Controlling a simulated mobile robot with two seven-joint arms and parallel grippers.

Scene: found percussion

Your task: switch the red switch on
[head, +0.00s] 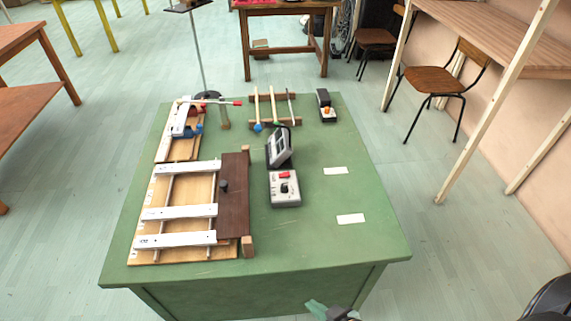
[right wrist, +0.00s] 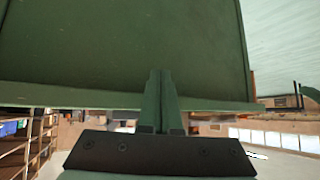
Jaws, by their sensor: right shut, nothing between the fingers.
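The red switch (head: 285,175) sits on top of a grey control box (head: 285,199) near the middle of the green table, with a dark knob (head: 284,188) in front of it. I cannot tell the switch's position at this size. My right gripper (head: 317,309) shows at the bottom edge of the head view, in front of the table's near edge and well apart from the box. In the right wrist view its two green fingers (right wrist: 161,98) are together with nothing between them, and the green table front fills the upper part. My left gripper is not in view.
A tilted meter panel (head: 279,149) stands just behind the box. A wooden board with white bars (head: 180,212) lies to the left. A small device with an orange button (head: 327,113) is at the back right. Two white cards (head: 350,218) lie on the otherwise clear right side.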

